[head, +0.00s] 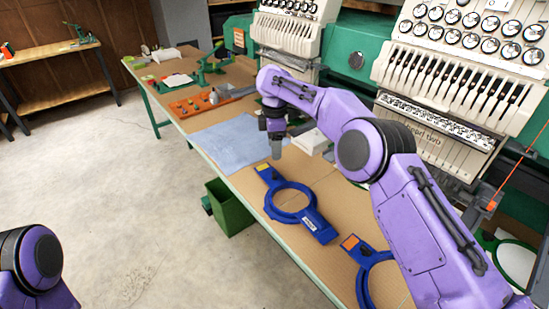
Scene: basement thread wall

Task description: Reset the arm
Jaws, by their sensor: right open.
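My purple right arm reaches from the lower right over the table. Its gripper (276,150) points down above the table, between a grey-blue cloth (225,143) and a blue hoop frame (309,219). I see nothing held in it. Its fingers look small and dark from here. Only a purple link of my left arm shows at the lower left; the left gripper is out of view.
The long table (245,185) also holds an orange tray (192,108) of small items and a second blue hoop (364,280). Embroidery machines (455,75) stand along its right side. A green bin (229,207) is on the floor. The floor at left is clear.

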